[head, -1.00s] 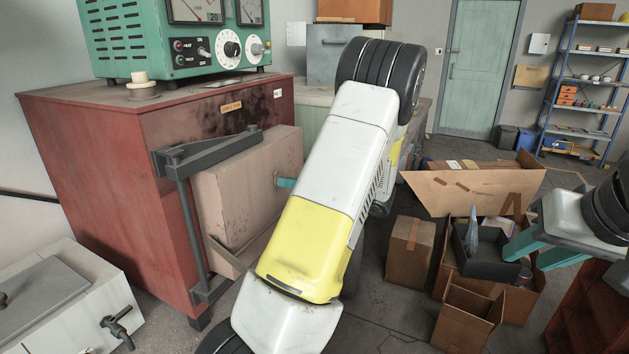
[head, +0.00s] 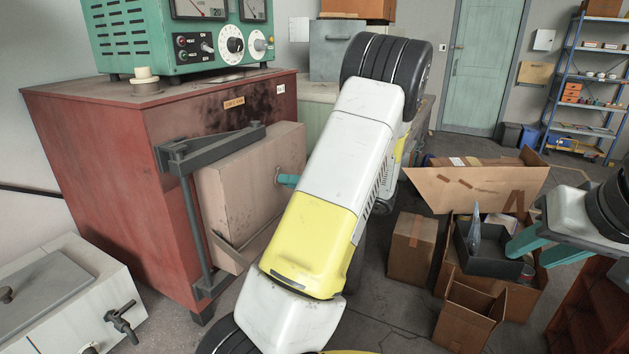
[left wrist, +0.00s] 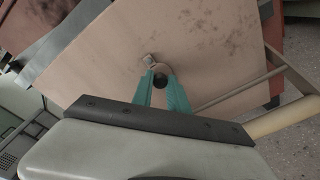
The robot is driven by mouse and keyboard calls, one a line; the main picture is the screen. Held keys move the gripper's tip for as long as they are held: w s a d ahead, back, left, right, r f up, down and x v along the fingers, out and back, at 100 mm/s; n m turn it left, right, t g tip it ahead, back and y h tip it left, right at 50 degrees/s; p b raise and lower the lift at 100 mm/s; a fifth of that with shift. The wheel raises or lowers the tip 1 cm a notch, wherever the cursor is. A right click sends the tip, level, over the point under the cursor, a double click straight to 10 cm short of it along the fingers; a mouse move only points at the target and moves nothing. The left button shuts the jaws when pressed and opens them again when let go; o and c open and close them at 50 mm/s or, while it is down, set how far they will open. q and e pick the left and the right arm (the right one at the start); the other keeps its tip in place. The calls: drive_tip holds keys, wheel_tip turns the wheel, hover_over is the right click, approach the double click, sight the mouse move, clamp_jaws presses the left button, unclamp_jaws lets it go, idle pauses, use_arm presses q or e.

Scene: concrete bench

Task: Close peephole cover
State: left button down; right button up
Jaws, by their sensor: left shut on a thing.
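The red kiln (head: 85,160) has a thick pale door block (head: 240,190) on its front, held by a dark grey hinge frame. My left gripper (head: 287,180) reaches the door's face, its teal fingers mostly hidden behind my arm in the head view. In the left wrist view the teal fingers (left wrist: 162,84) are close together at the door, shut on the peephole cover (left wrist: 150,60), a small metal piece. A dark round spot shows between the fingers; I cannot tell whether it is the hole or a knob. My right gripper (head: 540,247) is empty, its teal fingers apart.
A green control box (head: 140,45) stands on the kiln. A white chest (head: 75,295) with a dark tap is at lower left. Several cardboard boxes (head: 411,248) and a dark tray (head: 485,262) lie on the right, near my right gripper. Floor shows between the kiln and boxes.

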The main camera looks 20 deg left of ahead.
use_arm(q)
drive_tip(key=c, duration=1.3)
unclamp_jaws()
drive_tip(key=d, duration=0.7)
drive_tip(key=shift+s+d+r, duration=0.25)
drive_tip(key=shift+d+r, duration=0.05)
drive_tip(key=shift+d, duration=0.1)
